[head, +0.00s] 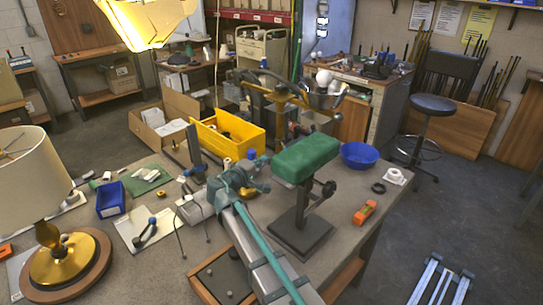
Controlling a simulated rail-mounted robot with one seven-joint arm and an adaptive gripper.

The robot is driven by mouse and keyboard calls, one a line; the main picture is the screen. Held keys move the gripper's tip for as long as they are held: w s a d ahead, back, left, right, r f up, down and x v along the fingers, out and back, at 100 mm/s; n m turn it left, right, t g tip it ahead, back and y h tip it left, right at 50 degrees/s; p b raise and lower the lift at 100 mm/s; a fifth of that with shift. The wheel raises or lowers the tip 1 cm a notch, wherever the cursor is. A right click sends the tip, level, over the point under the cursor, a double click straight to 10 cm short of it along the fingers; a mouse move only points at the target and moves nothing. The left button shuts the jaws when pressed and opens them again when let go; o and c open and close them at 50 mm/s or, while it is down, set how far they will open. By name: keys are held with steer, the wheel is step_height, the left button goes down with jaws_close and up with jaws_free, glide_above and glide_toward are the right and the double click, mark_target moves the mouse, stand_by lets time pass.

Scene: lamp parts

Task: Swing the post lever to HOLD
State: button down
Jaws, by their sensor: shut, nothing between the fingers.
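A post stand with a green padded top (306,158) stands on a dark square base (301,232) near the table's right side. A dark knobbed arm (328,190) sticks out to the right of its post, just under the pad. I cannot tell for certain that this is the post lever, and no HOLD mark is readable. My gripper (242,178) is at the end of my grey-teal arm, left of the green pad and apart from the knobbed arm in the picture. Its fingers are mostly hidden by my wrist. Nothing shows held in it.
A yellow bin (227,134) stands behind my wrist, and a blue bowl (359,155) lies right of the pad. An orange block (364,212) and a black ring (378,188) lie at the right edge. A lamp (63,266) stands left, and a small blue bin (110,199) beside it.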

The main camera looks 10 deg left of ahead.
steer(key=p, duration=0.2)
glide_toward(283, 144)
steer(key=w+d, duration=0.2)
steer(key=d, duration=0.1)
steer(key=shift+w+a+f, duration=0.15)
steer(key=shift+f, duration=0.2)
